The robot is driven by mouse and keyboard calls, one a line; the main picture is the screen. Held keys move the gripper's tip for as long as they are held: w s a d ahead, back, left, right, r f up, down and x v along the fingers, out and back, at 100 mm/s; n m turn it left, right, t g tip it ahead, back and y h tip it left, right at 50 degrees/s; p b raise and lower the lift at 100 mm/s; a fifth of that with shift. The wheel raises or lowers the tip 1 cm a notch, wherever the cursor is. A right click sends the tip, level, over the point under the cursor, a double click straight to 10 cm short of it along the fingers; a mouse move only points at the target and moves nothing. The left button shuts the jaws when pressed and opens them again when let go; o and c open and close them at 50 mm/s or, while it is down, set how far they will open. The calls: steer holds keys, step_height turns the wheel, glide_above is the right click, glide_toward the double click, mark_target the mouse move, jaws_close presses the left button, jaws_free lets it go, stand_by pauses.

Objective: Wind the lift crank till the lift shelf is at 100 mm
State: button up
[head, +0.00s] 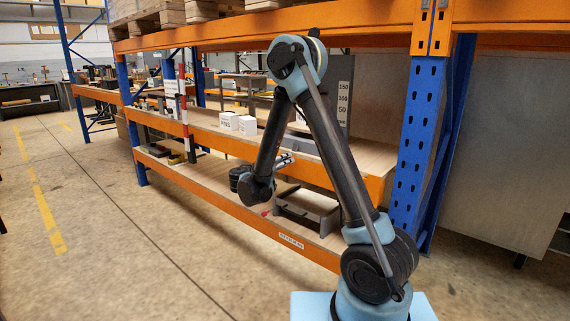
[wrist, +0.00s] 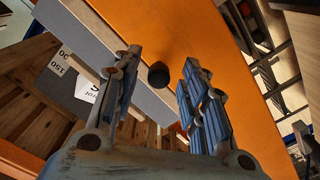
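A grey upright panel (head: 341,72) with a scale marked 150, 100 and 50 stands behind the middle shelf in the head view, partly hidden by my arm. The lift shelf's height against the scale cannot be read. My gripper (head: 286,160) is at the front of the orange middle beam. In the wrist view my gripper (wrist: 160,62) is open, its two ribbed fingers spread. A round black knob (wrist: 159,75), apparently the crank's handle, shows between the fingertips, in front of the orange beam. Contact with it cannot be seen. The rest of the crank is hidden.
White boxes (head: 229,121) stand on the middle shelf left of my arm. A grey bench-like stand (head: 308,208) is on the lower shelf below my gripper. A blue rack post (head: 416,150) rises at the right. The floor (head: 110,220) at left is clear.

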steer(key=shift+w+d, duration=0.35)
steer(key=shift+w, duration=0.05)
jaws_close()
steer(key=shift+a, duration=0.25)
